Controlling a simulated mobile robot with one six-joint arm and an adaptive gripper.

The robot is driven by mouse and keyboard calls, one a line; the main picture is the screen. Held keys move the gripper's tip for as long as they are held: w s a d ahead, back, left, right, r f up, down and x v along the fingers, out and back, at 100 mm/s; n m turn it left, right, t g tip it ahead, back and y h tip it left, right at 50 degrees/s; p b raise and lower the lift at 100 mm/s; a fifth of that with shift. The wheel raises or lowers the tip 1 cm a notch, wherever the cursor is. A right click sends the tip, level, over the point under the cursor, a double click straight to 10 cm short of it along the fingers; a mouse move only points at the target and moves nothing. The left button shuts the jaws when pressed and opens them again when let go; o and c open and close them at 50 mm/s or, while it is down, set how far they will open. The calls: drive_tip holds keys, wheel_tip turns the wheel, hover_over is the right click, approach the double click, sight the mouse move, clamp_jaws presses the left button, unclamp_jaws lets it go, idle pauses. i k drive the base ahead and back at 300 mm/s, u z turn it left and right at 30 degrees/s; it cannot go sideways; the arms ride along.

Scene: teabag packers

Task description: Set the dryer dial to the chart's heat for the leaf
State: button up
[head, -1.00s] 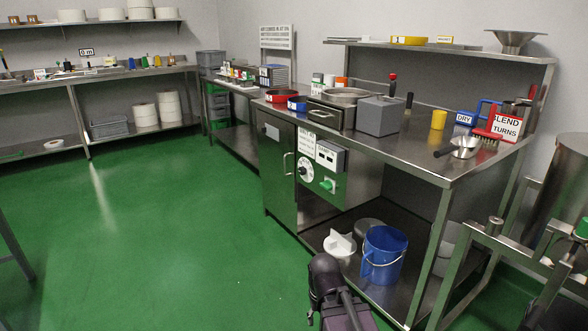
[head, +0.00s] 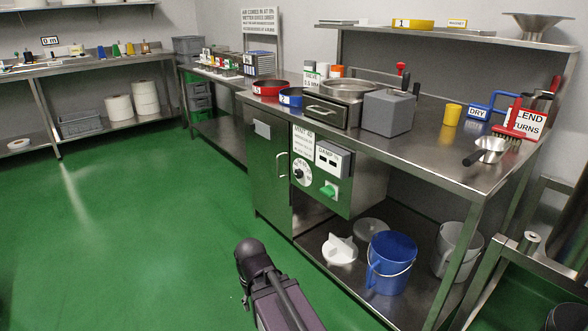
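The dryer's dial (head: 302,172) is a white disc with a dark knob on the front of the steel dryer cabinet, under the bench top. Its numbers are too small to read. A white chart (head: 303,144) with lines of dark text is fixed just above the dial; only parts of its heading can be made out. The leaf cannot be picked out. Part of my arm shows at the bottom centre, in front of the bench; my gripper's fingers are not visible.
The steel bench (head: 430,160) bears a grey box (head: 389,113), red and blue sieves, a yellow cup (head: 451,114) and a metal scoop (head: 487,152). A blue bucket (head: 389,262) and a white rotor-like part (head: 340,249) stand on the lower shelf. The green floor (head: 130,220) at left is clear.

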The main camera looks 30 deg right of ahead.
sight(299, 173)
drive_tip(key=z, duration=0.3)
drive_tip(key=i, duration=0.9)
drive_tip(key=z, duration=0.5)
